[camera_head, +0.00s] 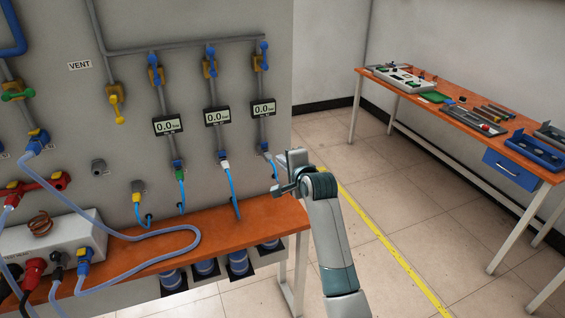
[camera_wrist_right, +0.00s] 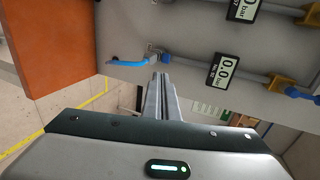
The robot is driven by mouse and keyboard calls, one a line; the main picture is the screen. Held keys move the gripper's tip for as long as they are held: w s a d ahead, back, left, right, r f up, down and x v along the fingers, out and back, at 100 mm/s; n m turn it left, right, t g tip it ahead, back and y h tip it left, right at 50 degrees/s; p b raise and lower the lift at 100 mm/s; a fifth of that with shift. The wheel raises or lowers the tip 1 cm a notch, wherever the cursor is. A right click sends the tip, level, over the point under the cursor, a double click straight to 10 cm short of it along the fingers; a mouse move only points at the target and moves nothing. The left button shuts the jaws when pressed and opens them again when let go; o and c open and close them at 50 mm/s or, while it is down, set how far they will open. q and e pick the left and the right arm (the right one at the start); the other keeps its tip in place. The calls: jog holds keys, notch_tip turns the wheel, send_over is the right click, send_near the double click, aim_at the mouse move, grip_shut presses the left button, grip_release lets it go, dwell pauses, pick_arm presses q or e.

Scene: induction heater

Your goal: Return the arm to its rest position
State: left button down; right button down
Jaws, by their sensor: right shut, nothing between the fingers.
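My right gripper (camera_head: 289,173) is raised in front of the right end of the wall panel, near the lower end of the rightmost gauge line. In the right wrist view its fingers (camera_wrist_right: 160,98) are together with nothing between them. A blue hose (camera_wrist_right: 127,62) and its fitting show just beyond the fingertips. I cannot tell whether the fingers touch the hose. My right arm (camera_head: 330,240) comes up from the bottom of the head view. My left gripper is not in view.
An orange shelf (camera_head: 262,217) runs below the panel, close to my right arm. Three gauges (camera_head: 263,108) hang on the panel, with valves above. A workbench (camera_head: 455,112) with tools stands at the right. The tiled floor (camera_head: 400,200) between is clear, with a yellow line.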

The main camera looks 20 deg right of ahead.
dwell(0.5)
jog(key=s+a+f+n+g+b, duration=0.1)
jog(key=s+f+n+g, duration=0.2)
jog(key=f, duration=1.2)
jog(key=s+a+f+n+g+b, duration=0.15)
jog(key=s+f, duration=0.25)
jog(key=f, duration=1)
jog(key=s+f+n+g, duration=0.1)
jog(key=s+f+n, duration=0.2)
jog(key=s+f, duration=0.6)
jog(key=s+f+n+g, duration=0.2)
jog(key=s+f, duration=0.4)
jog(key=f, duration=0.7)
jog(key=s+f+n+g+b, duration=0.1)
jog(key=s+f+n, duration=0.2)
jog(key=s+f, duration=0.8)
jog(key=s+f+n+g+b, duration=0.25)
jog(key=s+f, duration=0.55)
jog(key=s, duration=0.6)
jog(key=s+f+n+g, duration=0.1)
jog(key=s+f+n, duration=0.1)
jog(key=s, duration=1.1)
jog(key=s+d+f+n+g, duration=0.1)
jog(key=s+f+n, duration=0.2)
jog(key=s, duration=1.1)
notch_tip(320, 180, down, 3)
jog(key=shift+d+r+g+h, duration=0.2)
jog(key=shift+d+g+h, duration=0.05)
jog(key=shift+g+h, duration=0.05)
